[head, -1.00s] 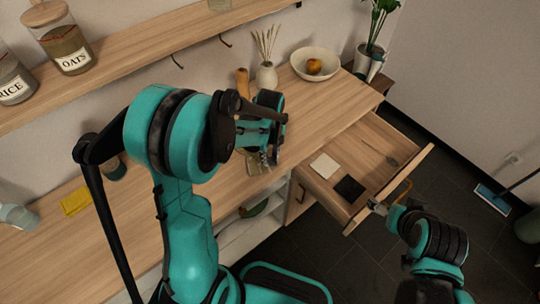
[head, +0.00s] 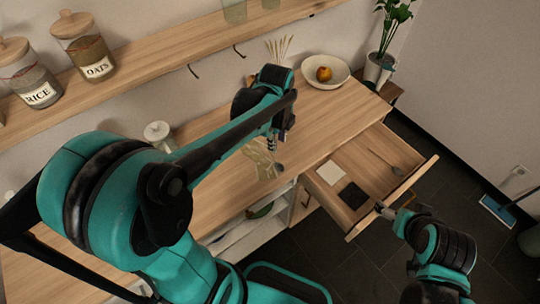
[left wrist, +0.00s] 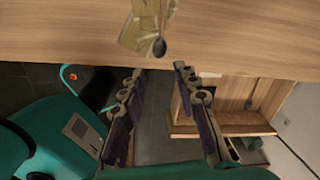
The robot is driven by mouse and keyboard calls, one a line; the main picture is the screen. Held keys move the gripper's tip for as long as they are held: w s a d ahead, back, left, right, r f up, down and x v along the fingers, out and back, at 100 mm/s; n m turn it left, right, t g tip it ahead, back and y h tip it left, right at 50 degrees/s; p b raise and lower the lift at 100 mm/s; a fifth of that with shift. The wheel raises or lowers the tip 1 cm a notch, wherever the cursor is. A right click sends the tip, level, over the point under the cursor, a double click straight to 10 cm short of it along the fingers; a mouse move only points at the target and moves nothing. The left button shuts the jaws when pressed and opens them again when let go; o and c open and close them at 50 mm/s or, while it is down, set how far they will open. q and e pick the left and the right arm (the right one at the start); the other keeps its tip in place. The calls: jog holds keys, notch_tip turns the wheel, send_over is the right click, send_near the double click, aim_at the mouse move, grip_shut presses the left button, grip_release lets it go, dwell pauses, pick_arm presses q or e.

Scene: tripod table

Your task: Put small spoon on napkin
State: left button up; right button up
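A pale yellow-green patterned napkin (head: 262,160) lies on the wooden counter near its front edge; it also shows in the left wrist view (left wrist: 138,34). A dark spoon (left wrist: 160,46) lies on it, its bowl near the napkin's edge; in the head view its bowl (head: 279,167) shows beside my gripper. Another spoon (head: 396,169) lies in the open drawer, also seen in the left wrist view (left wrist: 249,102). My left gripper (head: 272,145) is above the napkin, its fingers (left wrist: 158,70) apart and empty. My right gripper (head: 381,207) is at the drawer front; its finger opening is unclear.
The open drawer (head: 374,157) juts out right of the counter, holding a white square (head: 331,174) and a black square (head: 353,196). A bowl (head: 340,75) with a round fruit stands at the counter's back. A shelf (head: 150,60) with jars runs above.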

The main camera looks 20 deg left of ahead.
pick_arm(q)
jog(key=s+r+n+t, duration=0.2)
jog(key=s+n, duration=0.3)
jog(key=n, duration=0.5)
jog(key=s+d+r+n+t, duration=0.1)
jog(key=s+n+t, duration=0.3)
jog(key=n, duration=0.6)
jog(key=s+r, duration=0.1)
jog(key=s, duration=0.1)
jog(key=shift+s, duration=0.3)
pick_arm(e)
jog(key=shift+s, duration=0.1)
